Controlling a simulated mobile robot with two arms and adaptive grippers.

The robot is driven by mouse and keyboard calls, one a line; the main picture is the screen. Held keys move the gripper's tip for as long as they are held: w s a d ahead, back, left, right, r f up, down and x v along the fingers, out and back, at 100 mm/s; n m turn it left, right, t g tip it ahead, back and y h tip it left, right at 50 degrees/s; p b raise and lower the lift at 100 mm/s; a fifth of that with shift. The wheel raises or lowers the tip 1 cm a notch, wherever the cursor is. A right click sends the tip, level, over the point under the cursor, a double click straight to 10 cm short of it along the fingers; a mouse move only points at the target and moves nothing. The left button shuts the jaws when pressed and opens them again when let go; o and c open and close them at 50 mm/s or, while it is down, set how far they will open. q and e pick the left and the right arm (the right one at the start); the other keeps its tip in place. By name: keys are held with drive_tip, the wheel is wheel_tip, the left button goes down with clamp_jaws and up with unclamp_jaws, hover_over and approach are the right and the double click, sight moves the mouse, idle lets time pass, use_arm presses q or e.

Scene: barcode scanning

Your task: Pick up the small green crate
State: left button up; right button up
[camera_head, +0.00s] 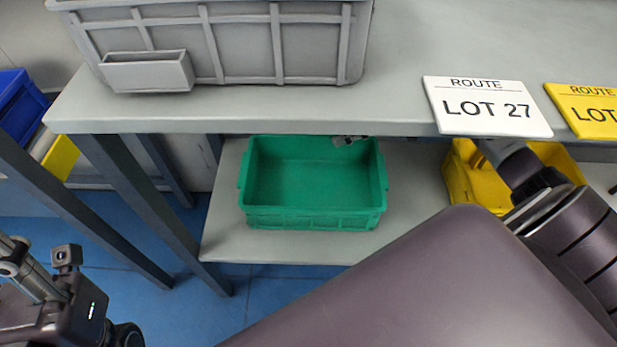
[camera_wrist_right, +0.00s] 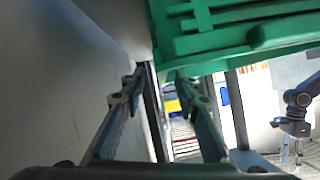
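The small green crate (camera_head: 315,218) stands empty on the lower shelf, under the table top. My right gripper (camera_head: 347,140) shows only in part at the crate's back rim, below the table edge. In the right wrist view its two fingers (camera_wrist_right: 162,78) are apart with nothing between them. The crate's ribbed green side (camera_wrist_right: 235,25) is above and to the right of the fingers there; contact cannot be told. My left gripper (camera_head: 30,265) is at the lower left of the head view, away from the crate. It also shows small in the wrist view (camera_wrist_right: 291,150), its fingers apart.
A grey crate (camera_head: 240,45) stands on the table top (camera_head: 400,60). A yellow bin (camera_head: 475,185) is right of the green crate. The table legs (camera_head: 140,190) are on the left.

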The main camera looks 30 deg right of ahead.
sight(327, 140)
drive_tip(key=b+x, duration=0.2)
drive_tip(key=x, duration=0.3)
drive_tip(key=shift+a+f, duration=0.2)
drive_tip(key=shift+a, duration=0.1)
clamp_jaws()
drive_tip(key=shift+r, duration=0.1)
